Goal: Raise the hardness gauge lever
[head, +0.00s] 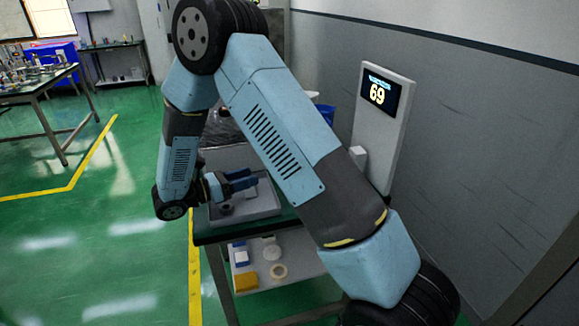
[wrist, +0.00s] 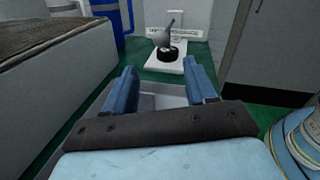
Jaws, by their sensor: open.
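A grey lever (wrist: 163,37) stands on a round black base (wrist: 169,54) on a white plate (wrist: 153,63) in the wrist view. A thin dark piece slants up and to the right from its top. My gripper (wrist: 159,68) is open and empty, its two blue fingers pointing toward the lever from the near side, apart from it. In the head view, my gripper (head: 252,179) is low over a grey tray (head: 262,205) on the bench; my arm hides much of the area beyond, and I cannot make out the lever there.
A ridged dark-topped box (wrist: 60,38) lies left in the wrist view, with a blue container (wrist: 112,14) behind. Several items lie on the lower shelf (head: 302,267). Open green floor lies left.

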